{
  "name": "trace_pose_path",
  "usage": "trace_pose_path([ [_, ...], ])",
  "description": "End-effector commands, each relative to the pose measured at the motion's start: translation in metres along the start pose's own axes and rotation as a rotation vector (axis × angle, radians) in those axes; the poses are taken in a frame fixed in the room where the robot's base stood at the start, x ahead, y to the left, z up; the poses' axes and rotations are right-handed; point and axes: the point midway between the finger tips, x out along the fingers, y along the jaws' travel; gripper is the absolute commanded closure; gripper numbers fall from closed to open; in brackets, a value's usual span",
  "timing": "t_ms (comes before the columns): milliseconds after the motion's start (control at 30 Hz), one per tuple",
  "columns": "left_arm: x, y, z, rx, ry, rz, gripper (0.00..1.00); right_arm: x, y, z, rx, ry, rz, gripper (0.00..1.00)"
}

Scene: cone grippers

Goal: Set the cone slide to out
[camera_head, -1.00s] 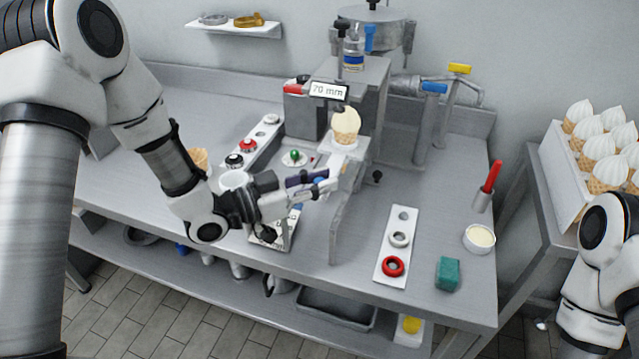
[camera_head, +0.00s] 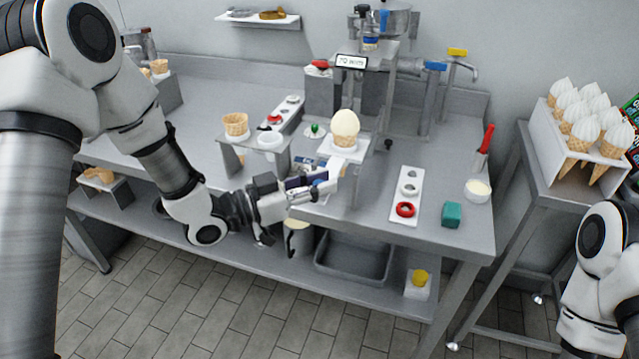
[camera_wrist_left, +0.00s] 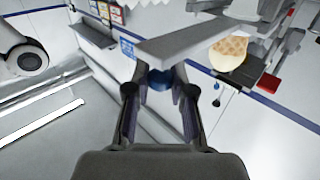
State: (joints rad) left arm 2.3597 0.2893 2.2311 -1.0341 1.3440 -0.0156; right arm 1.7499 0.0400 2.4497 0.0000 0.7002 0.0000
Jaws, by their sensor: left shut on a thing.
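The cone slide (camera_head: 348,152) is a pale plate sticking out at the front of the machine (camera_head: 372,90). An upright waffle cone with a cream-coloured scoop (camera_head: 345,128) stands on it. My left gripper (camera_head: 335,182) is just below and in front of the slide. In the left wrist view, its fingers (camera_wrist_left: 160,88) are shut on a blue knob (camera_wrist_left: 160,78) under a grey plate edge (camera_wrist_left: 190,40). The cone also shows upper right there (camera_wrist_left: 229,52). My right arm shows at lower right, but its gripper is out of view.
A stand with an empty cone (camera_head: 235,124) and a white cup (camera_head: 270,140) is left of the slide. A white strip with rings (camera_head: 407,192), a green block (camera_head: 452,214) and a cream bowl (camera_head: 478,190) lie to the right. A rack of filled cones (camera_head: 588,118) stands far right.

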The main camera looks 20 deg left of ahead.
Motion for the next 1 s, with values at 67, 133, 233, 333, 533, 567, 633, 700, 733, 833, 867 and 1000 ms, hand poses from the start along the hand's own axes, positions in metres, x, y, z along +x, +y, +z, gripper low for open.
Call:
trace_pose_path([
  [67,-0.001,0.002,0.001,-0.004,-0.004,0.004,1.0,0.0,0.0,0.0,0.0,0.0,0.0,1.0],
  [133,-0.001,0.002,0.002,-0.004,-0.004,0.004,0.67,0.0,0.0,0.0,0.0,0.0,0.0,1.0],
  [233,-0.001,0.002,0.002,-0.004,-0.004,0.004,0.53,0.0,0.0,0.0,0.0,0.0,0.0,1.0],
  [333,-0.001,0.002,0.002,-0.003,-0.004,0.003,0.53,0.0,0.0,0.0,0.0,0.0,0.0,1.0],
  [533,-0.003,0.001,0.001,-0.004,-0.002,0.001,0.53,0.0,0.0,0.0,0.0,0.0,0.0,1.0],
  [567,-0.005,0.0,0.001,-0.004,-0.002,0.0,0.53,0.0,0.0,0.0,0.0,0.0,0.0,1.0],
  [633,-0.013,0.0,0.001,-0.005,-0.002,-0.001,0.53,0.0,0.0,0.0,0.0,0.0,0.0,1.0],
  [700,-0.024,0.0,0.001,-0.008,0.001,-0.003,0.53,0.0,0.0,0.0,0.0,0.0,0.0,1.0],
  [733,-0.03,0.0,0.0,-0.008,0.001,-0.003,0.53,0.0,0.0,0.0,0.0,0.0,0.0,1.0],
  [833,-0.049,0.0,0.0,-0.009,0.003,-0.004,0.53,0.0,0.0,0.0,0.0,0.0,0.0,1.0],
  [867,-0.055,0.0,0.0,-0.009,0.004,-0.004,0.53,0.0,0.0,0.0,0.0,0.0,0.0,1.0],
  [1000,-0.078,0.001,-0.001,-0.007,0.006,-0.003,0.53,0.0,0.0,0.0,0.0,0.0,0.0,1.0],
])
